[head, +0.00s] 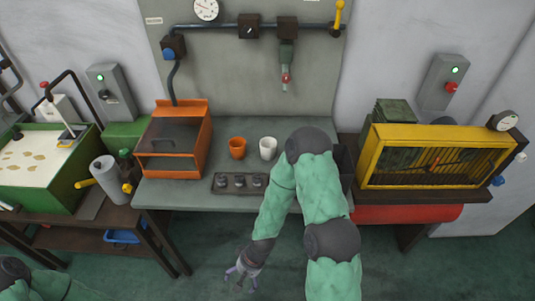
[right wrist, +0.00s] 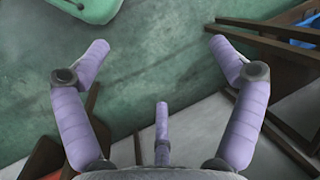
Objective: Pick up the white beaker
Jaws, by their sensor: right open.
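The white beaker (head: 268,148) stands upright on the grey workbench (head: 160,192), just right of an orange beaker (head: 237,147). My right gripper (head: 242,272) is low in front of the bench, over the green floor and well apart from the beaker. Its fingers are spread open and empty in the right wrist view (right wrist: 158,47). The beaker does not show in that view. Of my left arm only a part shows at the bottom left of the head view; its gripper is out of view.
A dark block with several knobs (head: 240,184) sits in front of the beakers. An orange machine (head: 180,140) stands to the left. A pipe with a nozzle (head: 285,79) hangs above the bench. A yellow barred machine (head: 425,155) stands at the right.

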